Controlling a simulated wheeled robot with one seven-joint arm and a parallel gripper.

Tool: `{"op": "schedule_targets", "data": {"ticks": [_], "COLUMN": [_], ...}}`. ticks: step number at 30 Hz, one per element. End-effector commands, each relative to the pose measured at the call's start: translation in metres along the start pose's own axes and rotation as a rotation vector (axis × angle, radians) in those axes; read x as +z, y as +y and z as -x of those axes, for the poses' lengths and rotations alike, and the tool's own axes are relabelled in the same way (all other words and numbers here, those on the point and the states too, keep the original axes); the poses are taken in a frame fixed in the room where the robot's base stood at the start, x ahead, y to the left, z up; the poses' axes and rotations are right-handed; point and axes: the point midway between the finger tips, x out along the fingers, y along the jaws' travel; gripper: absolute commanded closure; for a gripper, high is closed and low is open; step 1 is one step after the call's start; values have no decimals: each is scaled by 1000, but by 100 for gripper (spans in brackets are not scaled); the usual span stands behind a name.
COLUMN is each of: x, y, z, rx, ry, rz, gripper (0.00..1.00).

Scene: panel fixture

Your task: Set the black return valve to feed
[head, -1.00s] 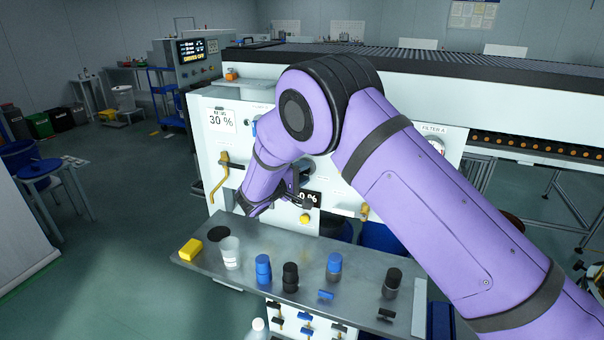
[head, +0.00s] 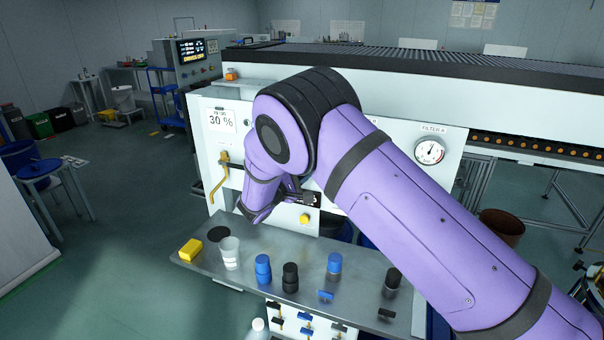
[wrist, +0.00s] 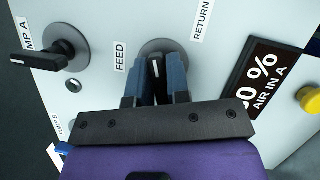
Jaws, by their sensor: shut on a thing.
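In the wrist view, the black valve handle (wrist: 157,72) sits between the blue-grey fingers of my gripper (wrist: 158,88), which is shut on it. The handle stands roughly upright in the picture, with a pale mark near its tip, on a round grey plate (wrist: 160,46). The FEED label (wrist: 120,55) is to its left and the RETURN label (wrist: 202,20) is to its upper right. In the head view, my gripper (head: 308,198) is at the white panel (head: 385,140); my arm hides the valve there.
Another black handle (wrist: 40,58) is at left in the wrist view. The percent display (wrist: 258,82) and yellow knob (wrist: 309,99) are at right. Below the panel, a grey shelf (head: 215,262) holds a yellow block (head: 190,249), a clear cup (head: 230,253) and several blue and black pieces.

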Motion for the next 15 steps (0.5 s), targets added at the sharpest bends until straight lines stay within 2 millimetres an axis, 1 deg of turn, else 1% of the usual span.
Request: {"op": "schedule_targets", "data": {"ticks": [15], "x": [0], "y": [-1], "z": [2], "rx": [191], "ry": [2], "rz": [458], "gripper": [100]}}
